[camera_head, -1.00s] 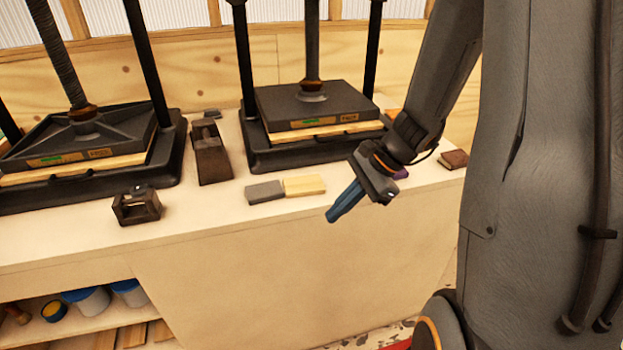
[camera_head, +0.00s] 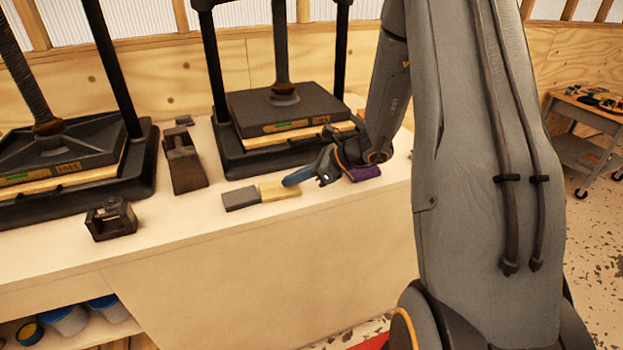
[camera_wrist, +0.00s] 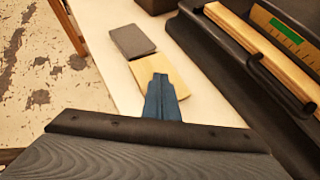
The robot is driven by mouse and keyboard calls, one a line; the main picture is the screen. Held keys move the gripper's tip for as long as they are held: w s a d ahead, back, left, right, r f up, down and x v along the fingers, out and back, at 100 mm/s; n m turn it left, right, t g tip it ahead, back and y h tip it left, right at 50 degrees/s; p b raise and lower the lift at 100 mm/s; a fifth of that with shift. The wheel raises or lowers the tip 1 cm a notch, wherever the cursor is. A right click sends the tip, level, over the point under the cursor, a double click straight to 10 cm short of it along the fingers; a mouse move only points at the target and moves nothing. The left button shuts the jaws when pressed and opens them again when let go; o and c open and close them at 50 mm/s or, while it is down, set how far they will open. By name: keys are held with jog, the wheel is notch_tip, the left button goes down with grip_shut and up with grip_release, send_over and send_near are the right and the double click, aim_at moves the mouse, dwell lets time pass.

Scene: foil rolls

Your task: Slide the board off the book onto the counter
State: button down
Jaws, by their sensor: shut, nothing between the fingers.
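A pale wooden block (camera_head: 279,191) and a grey block (camera_head: 240,199) lie end to end on the counter (camera_head: 200,240). Both also show in the wrist view, the wooden one (camera_wrist: 178,78) nearer my gripper and the grey one (camera_wrist: 132,40) beyond. My gripper (camera_head: 288,182) is shut and empty, its blue fingertips over or against the right end of the wooden block; I cannot tell if they touch. A purple book-like thing (camera_head: 366,173) is partly hidden by my wrist. I cannot tell for certain which piece is the board.
A black press (camera_head: 283,110) with a pale board under its plate stands behind the blocks. Another press (camera_head: 70,150) stands at left. A brown wooden tool (camera_head: 185,163) and a dark metal block (camera_head: 112,218) are on the counter. The front strip is clear.

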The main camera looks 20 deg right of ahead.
jog(key=shift+w+a+r, duration=0.1)
jog(key=shift+w+a, duration=0.45)
jog(key=shift+a, duration=0.25)
jog(key=shift+w+a+f+p, duration=0.15)
jog(key=shift+a+f+p, duration=0.05)
jog(key=shift+p, duration=0.25)
jog(key=shift+d+f, duration=0.15)
jog(key=shift+f, duration=0.4)
jog(key=shift+f+b, duration=0.15)
jog(key=shift+b, duration=0.15)
jog(key=shift+s+f, duration=0.15)
jog(key=shift+s, duration=0.05)
jog(key=shift+s+d+f, duration=0.15)
jog(key=shift+s+d, duration=0.3)
jog(key=shift+s, duration=0.05)
jog(key=shift+d+r, duration=0.15)
jog(key=shift+r, duration=0.7)
